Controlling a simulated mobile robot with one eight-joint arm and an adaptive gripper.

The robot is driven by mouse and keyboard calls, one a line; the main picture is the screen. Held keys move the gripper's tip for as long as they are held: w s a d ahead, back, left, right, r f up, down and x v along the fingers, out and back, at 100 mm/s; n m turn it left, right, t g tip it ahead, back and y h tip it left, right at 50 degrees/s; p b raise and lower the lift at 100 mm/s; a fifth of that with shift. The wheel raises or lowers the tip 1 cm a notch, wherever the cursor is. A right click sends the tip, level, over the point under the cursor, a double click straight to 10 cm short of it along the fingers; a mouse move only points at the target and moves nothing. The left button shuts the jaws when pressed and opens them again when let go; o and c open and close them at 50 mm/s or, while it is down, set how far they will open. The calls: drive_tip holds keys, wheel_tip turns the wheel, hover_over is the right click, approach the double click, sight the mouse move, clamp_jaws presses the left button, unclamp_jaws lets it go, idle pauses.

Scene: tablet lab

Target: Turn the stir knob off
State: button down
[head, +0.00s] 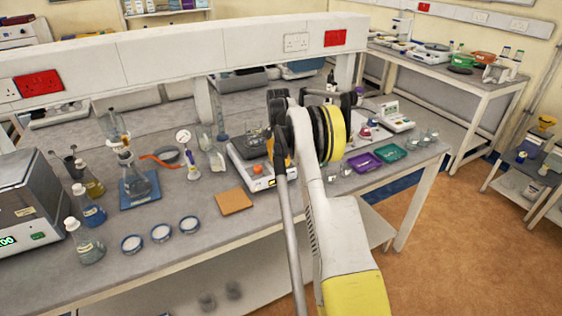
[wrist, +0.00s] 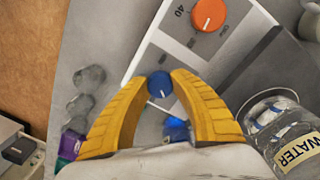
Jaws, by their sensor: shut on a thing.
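In the wrist view, a small round blue knob (wrist: 160,86) with a white pointer line sits on a pale control panel (wrist: 157,50). I take it to be the stir knob, though its label cannot be read. My gripper (wrist: 161,82) has its two yellow fingers shut on this knob, one on each side. A larger orange knob (wrist: 208,14) with a white pointer and a scale marked 40 is on the same panel, beyond the fingertips. In the head view my own arm hides the fingertips and the blue knob.
A glass bottle labelled WATER (wrist: 290,130) stands close to the right finger. Clear glassware (wrist: 88,78) is to the left. In the head view, purple (head: 365,161) and teal (head: 391,149) trays lie near the bench's right end. An orange-brown tile (head: 234,201) lies nearer the front.

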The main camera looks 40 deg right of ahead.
sight(280, 160)
drive_tip(key=n, duration=0.3)
drive_tip(key=shift+n, duration=0.3)
drive_tip(key=shift+s+n, duration=0.1)
drive_tip(key=shift+n, duration=1.7)
drive_tip(key=c, duration=1.1)
unclamp_jaws()
drive_tip(key=r, duration=1.2)
drive_tip(key=shift+a, duration=0.25)
